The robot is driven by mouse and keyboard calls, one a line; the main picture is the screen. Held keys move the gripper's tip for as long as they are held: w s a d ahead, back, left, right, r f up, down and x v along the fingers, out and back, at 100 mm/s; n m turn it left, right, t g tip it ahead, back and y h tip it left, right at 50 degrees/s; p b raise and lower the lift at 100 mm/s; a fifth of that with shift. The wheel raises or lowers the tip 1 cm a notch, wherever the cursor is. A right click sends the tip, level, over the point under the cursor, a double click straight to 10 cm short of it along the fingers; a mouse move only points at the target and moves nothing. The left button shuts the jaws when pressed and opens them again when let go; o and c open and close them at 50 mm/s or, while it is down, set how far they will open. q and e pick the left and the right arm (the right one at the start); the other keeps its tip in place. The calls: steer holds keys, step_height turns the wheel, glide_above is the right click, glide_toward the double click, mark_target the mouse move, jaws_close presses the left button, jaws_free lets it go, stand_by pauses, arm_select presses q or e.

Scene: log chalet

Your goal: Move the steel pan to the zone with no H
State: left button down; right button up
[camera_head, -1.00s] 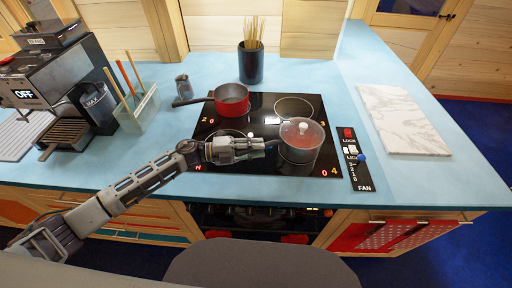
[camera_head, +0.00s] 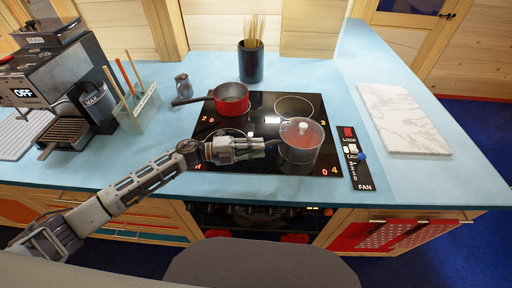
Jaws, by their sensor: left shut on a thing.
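The steel pan (camera_head: 301,148) has a glass lid with a pale knob and stands over the front right zone of the black hob (camera_head: 262,167). That zone's corner shows a red 0 beside the 4. A red H shows at the front left corner. My left gripper (camera_head: 266,148) lies over the front left zone, just left of the pan. It is shut on the pan's handle, which is mostly hidden by the fingers. My right gripper is not in view.
A red saucepan (camera_head: 232,106) stands on the rear left zone. The rear right zone (camera_head: 294,106) is bare. A utensil holder (camera_head: 137,110) stands left.

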arm_select(q)
steer(key=c, duration=1.3)
jaws_free()
steer(key=shift+r, duration=0.3)
steer(key=shift+o, duration=0.3)
steer(key=shift+s+f, duration=0.1)
steer(key=shift+f, duration=0.45)
steer(key=shift+v, duration=0.8)
steer(key=v, duration=1)
steer(key=shift+a+r, duration=0.2)
steer(key=shift+r, duration=0.15)
